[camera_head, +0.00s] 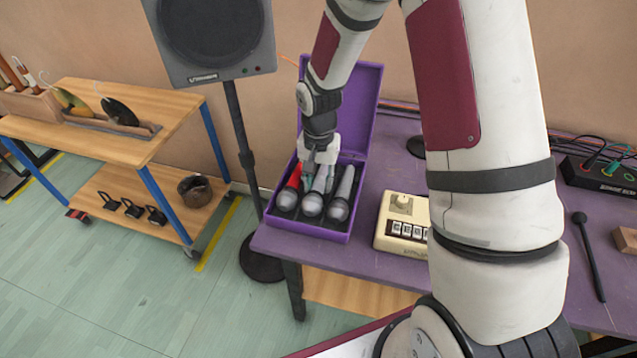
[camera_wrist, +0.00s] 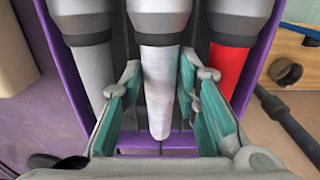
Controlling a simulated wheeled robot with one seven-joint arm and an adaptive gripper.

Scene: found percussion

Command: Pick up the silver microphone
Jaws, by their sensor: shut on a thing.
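The silver microphone (camera_head: 313,204) lies in the middle slot of an open purple case (camera_head: 302,229), between a red microphone (camera_head: 288,196) and a grey microphone (camera_head: 341,206). My gripper (camera_head: 318,172) reaches down from above onto its handle. In the wrist view, the silver handle (camera_wrist: 160,90) runs between the teal finger pads of my gripper (camera_wrist: 160,78), which is shut on it. The microphone still sits in the case, with its head toward the front. Part of its handle is hidden by the gripper in the head view.
The case's raised lid (camera_head: 360,105) stands just behind my gripper. A cream box with keys (camera_head: 392,226) sits to the right on the purple table (camera_head: 400,165). A speaker on a stand (camera_head: 213,40) is at the left, near a wooden shelf cart (camera_head: 110,150).

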